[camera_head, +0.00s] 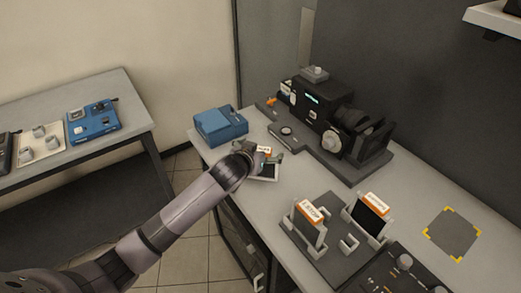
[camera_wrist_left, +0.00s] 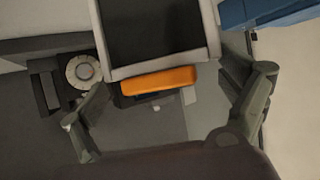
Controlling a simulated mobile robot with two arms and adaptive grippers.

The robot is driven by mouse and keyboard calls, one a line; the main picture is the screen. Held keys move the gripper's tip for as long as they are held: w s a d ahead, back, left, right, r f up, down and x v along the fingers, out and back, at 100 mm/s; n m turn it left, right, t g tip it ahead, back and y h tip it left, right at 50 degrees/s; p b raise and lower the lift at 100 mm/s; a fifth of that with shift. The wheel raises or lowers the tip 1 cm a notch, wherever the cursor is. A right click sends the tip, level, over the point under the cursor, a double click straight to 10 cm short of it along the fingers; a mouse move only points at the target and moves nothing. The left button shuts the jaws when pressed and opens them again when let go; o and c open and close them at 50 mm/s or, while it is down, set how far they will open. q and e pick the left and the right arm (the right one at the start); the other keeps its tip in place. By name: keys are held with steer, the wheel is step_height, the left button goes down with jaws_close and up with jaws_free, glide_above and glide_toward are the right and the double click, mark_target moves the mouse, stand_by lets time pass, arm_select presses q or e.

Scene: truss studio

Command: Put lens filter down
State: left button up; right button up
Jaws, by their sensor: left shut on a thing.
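My left gripper (camera_head: 267,158) is shut on a lens filter with an orange labelled tab (camera_head: 263,150), near the table's left edge. In the left wrist view the orange tab (camera_wrist_left: 158,80) lies between the spread fingers of the gripper (camera_wrist_left: 165,98). Beyond it is a dark panel in a pale frame (camera_wrist_left: 154,30); the pale frame also shows below the gripper in the head view (camera_head: 262,178). Whether the filter touches anything beneath is hidden. Two other orange-tabbed filters, one at left (camera_head: 308,226) and one at right (camera_head: 370,216), stand upright in a dark rack (camera_head: 330,265). My right gripper is not in view.
A blue case (camera_head: 220,125) stands just behind the gripper. A large black camera device (camera_head: 325,115) fills the back of the table. A grey square with yellow corners (camera_head: 453,232) is empty at right. A control panel (camera_head: 405,278) lies at the front.

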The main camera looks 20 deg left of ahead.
arm_select(q)
steer(key=shift+f, duration=0.1)
steer(key=o, duration=1.3)
